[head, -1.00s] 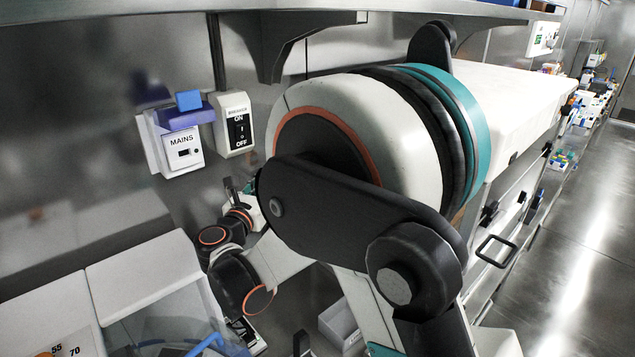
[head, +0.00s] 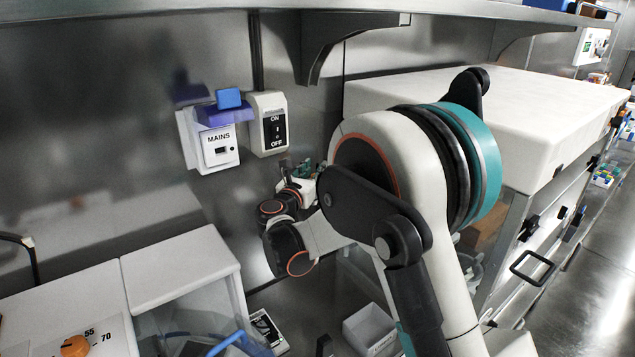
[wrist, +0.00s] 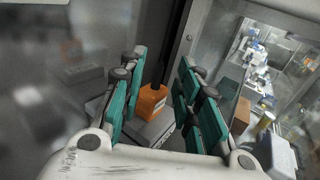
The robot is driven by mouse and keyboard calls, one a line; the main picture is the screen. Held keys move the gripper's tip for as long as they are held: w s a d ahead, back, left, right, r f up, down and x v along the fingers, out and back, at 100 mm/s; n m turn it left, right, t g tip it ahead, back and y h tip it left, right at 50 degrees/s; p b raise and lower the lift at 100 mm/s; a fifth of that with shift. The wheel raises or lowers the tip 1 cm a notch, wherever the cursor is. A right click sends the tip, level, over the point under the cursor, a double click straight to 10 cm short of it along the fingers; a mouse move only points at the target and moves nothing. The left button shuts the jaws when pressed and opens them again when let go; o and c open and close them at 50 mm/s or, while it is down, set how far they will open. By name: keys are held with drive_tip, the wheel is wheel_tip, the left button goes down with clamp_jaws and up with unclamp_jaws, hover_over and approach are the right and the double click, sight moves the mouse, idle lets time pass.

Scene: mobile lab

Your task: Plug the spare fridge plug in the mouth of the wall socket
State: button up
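The wall socket, a white box marked MAINS (head: 219,146), is on the steel wall in the head view, with a small dark mouth (head: 222,150) in its front. A purple flap with a blue block (head: 229,98) sits at its top. My gripper (head: 301,170) is right of the socket and slightly lower, partly hidden by my arm. In the wrist view my gripper (wrist: 162,68) is open, its teal fingers apart. An orange block (wrist: 151,101) shows between and beyond the fingers, apparently not held. I cannot tell whether it is the spare fridge plug.
A breaker switch (head: 269,124) marked ON/OFF is right of the socket. A shelf (head: 200,24) with a bracket (head: 335,50) overhangs the wall. White equipment (head: 180,262) stands at lower left, a grey bin (head: 370,330) below my arm, a large white-topped unit (head: 540,95) at right.

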drive_tip(key=x, duration=0.3)
drive_tip(key=shift+w+f, duration=0.1)
drive_tip(key=shift+w, duration=0.15)
clamp_jaws()
wheel_tip(320, 180, up, 10)
drive_tip(key=shift+r+p, duration=0.1)
drive_tip(key=shift+p, duration=0.45)
